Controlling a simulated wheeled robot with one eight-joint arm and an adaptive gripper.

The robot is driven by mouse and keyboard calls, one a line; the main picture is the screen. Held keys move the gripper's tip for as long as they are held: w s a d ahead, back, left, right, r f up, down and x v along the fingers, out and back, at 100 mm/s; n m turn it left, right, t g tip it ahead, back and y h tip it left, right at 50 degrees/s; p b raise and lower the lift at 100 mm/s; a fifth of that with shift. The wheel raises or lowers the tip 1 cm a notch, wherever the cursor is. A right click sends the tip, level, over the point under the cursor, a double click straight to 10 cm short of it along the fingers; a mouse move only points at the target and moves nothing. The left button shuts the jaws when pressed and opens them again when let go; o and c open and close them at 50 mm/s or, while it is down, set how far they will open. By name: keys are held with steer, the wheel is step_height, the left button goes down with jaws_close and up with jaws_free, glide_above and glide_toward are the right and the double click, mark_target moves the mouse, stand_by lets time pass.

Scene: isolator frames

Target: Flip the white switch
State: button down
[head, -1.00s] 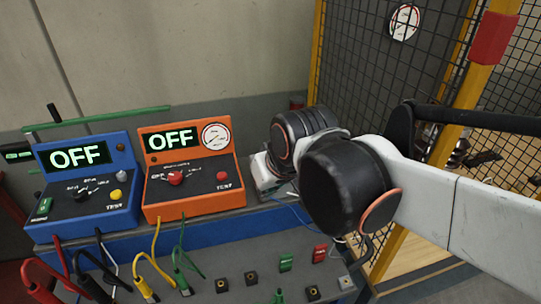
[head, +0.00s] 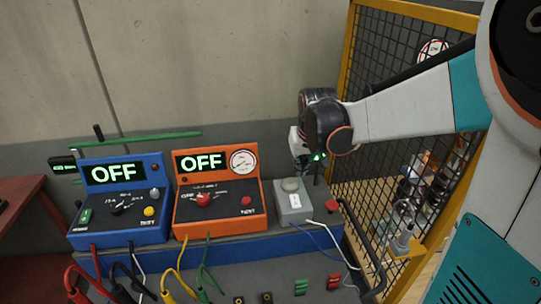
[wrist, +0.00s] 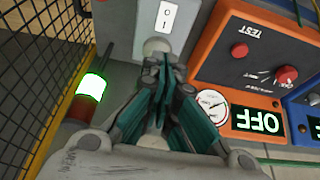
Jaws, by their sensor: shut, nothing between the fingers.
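The white switch (head: 294,201) is a small white rocker on the front of a grey box (head: 283,214), right of the orange tester. In the wrist view the switch (wrist: 165,16) shows at the top, with 0 and 1 marks. My gripper (wrist: 166,62) has its fingers together with nothing between them, and they point toward the grey box, just short of the switch in the picture. In the head view my gripper (head: 303,163) hangs above and behind the box, partly hidden by my wrist. I cannot tell whether the fingers touch the box.
An orange tester (head: 216,213) and a blue tester (head: 117,205), both reading OFF, stand left of the box. A mesh fence (head: 388,110) stands to the right. Cables hang in front.

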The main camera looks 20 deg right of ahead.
mark_target(294, 195)
steer(key=b+x, duration=0.1)
steer(key=x, duration=0.8)
steer(key=b+x, duration=0.1)
steer(key=x, duration=0.3)
steer(key=shift+s+a+f+b, duration=0.1)
steer(key=shift+s+f+b, duration=0.2)
steer(key=shift+s, duration=0.05)
steer(key=shift+w+f+g+b, duration=0.2)
steer(key=shift+f+g+b, duration=0.1)
steer(key=shift+f+g, duration=0.2)
steer(key=shift+g, duration=0.3)
steer(key=shift+s, duration=0.25)
